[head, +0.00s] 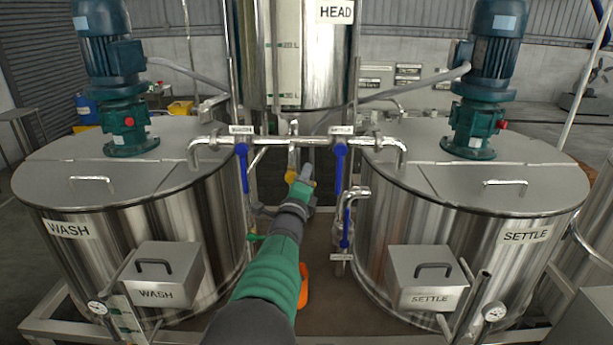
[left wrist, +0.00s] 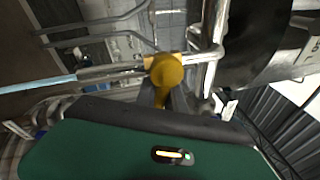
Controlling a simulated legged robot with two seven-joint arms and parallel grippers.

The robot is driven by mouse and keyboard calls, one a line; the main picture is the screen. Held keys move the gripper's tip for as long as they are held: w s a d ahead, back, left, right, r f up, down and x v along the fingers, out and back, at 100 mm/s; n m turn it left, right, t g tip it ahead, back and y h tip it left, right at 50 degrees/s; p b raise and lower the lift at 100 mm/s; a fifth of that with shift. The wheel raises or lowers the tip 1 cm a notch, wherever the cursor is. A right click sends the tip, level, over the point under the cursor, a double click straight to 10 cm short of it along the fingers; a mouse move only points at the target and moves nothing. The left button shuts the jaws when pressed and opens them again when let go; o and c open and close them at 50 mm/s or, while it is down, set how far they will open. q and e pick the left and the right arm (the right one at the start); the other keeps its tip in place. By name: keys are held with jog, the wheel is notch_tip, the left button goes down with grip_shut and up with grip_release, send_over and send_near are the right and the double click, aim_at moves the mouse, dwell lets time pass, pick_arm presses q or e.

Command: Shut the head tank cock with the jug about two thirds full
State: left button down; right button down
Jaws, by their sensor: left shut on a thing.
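The head tank (head: 306,50), a steel vessel marked HEAD, hangs at the top centre of the head view. In the left wrist view the yellow cock (left wrist: 166,72) shows at the tips of my left gripper (left wrist: 160,100). An orange object (head: 303,287) stands low behind my left forearm, mostly hidden; I cannot tell its fill level. My right gripper is out of view.
The wash tank (head: 190,240) stands left and the settle tank (head: 480,230) right, with motors on top. Blue-handled valves (head: 242,165) and (head: 340,168) hang on the cross pipe close to either side of my left arm. Another blue-handled valve (head: 346,225) stands lower right.

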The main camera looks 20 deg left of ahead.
pick_arm(q)
jog(key=shift+d+f, duration=0.15)
jog(key=shift+d, duration=0.2)
